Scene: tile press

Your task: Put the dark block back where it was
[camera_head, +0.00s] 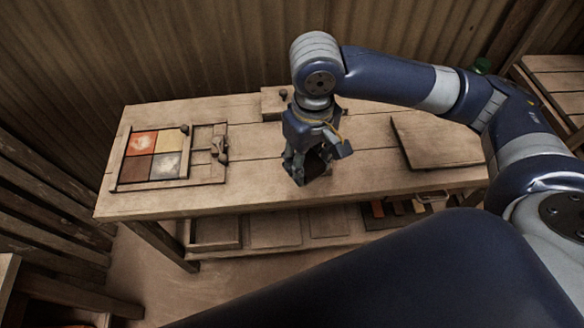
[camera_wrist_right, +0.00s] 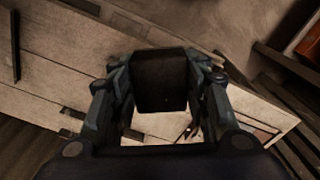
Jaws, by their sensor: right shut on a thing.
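The dark block (camera_wrist_right: 160,80) is nearly black and sits between the two fingers of my right gripper (camera_wrist_right: 160,90) in the right wrist view. The fingers are shut on its sides. In the head view my right gripper (camera_head: 307,172) points down over the middle of the wooden table (camera_head: 250,190). The block shows there only as a dark patch (camera_head: 318,165) between the fingers. From this angle I cannot tell whether it touches the tabletop. My left gripper is not in view.
A wooden frame (camera_head: 121,160) holding coloured tiles lies on the left of the table. A small wooden box (camera_head: 273,101) stands at the back behind my gripper. A flat board (camera_head: 436,140) lies on the right. A lower shelf (camera_head: 275,228) holds trays and small pieces.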

